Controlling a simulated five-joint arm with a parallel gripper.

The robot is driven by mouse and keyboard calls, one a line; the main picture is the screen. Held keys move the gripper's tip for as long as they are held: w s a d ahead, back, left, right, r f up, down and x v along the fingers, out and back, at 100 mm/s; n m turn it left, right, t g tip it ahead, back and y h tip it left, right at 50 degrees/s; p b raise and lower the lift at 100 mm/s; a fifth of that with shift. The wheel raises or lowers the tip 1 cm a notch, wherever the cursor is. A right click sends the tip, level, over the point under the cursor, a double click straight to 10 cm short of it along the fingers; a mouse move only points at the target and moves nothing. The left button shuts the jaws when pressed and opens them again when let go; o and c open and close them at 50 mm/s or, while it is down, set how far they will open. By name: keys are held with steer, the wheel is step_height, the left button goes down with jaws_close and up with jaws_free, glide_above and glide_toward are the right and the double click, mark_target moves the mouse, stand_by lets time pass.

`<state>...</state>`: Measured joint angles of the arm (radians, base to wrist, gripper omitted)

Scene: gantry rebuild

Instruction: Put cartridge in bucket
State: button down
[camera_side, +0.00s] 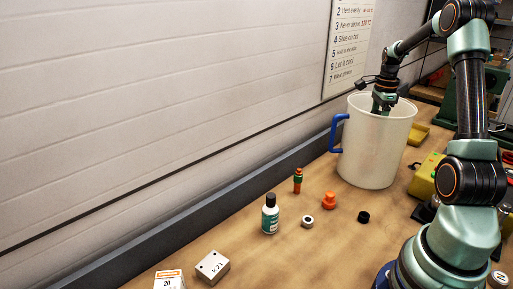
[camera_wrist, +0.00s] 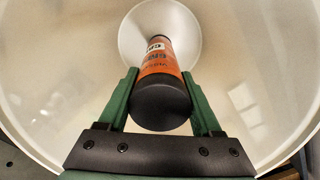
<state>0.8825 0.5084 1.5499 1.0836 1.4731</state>
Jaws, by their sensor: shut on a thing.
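The bucket (camera_side: 365,150) is large, whitish and translucent, with a blue handle on its left side, and stands upright on the workbench. In the wrist view its pale inner wall (camera_wrist: 60,75) surrounds my gripper. My gripper (camera_side: 384,100) reaches down into the bucket's mouth, its fingers partly behind the near rim. In the wrist view my gripper (camera_wrist: 160,100) has its green fingers shut on the cartridge (camera_wrist: 160,70), which is black and orange with a white label. The cartridge points down toward the round bucket bottom. In the side view the cartridge is hidden by the bucket.
A wall runs along the left.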

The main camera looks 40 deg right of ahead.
steer(key=shift+f, duration=0.1)
steer(key=shift+c, duration=0.3)
jaws_free()
step_height(320, 180, up, 12)
steer(key=w+a+r+n+t+h, duration=0.1)
steer(key=w+a+r+n, duration=0.1)
steer(key=a+n, duration=0.55)
steer(key=w+a+r+n+t, duration=0.15)
steer(key=a+n, duration=0.35)
steer(key=a, duration=0.6)
steer(key=s+a+f+n+t, duration=0.1)
steer(key=s+a+f+n, duration=0.1)
steer(key=a+n, duration=0.5)
steer(key=s+a+f+n+t+y, duration=0.1)
steer(key=s+a+f+n+t, duration=0.1)
steer(key=a+n, duration=0.5)
steer(key=a, duration=0.3)
steer(key=shift+s+a+f, duration=0.2)
steer(key=shift+s+f, duration=0.05)
steer(key=shift+f, duration=0.1)
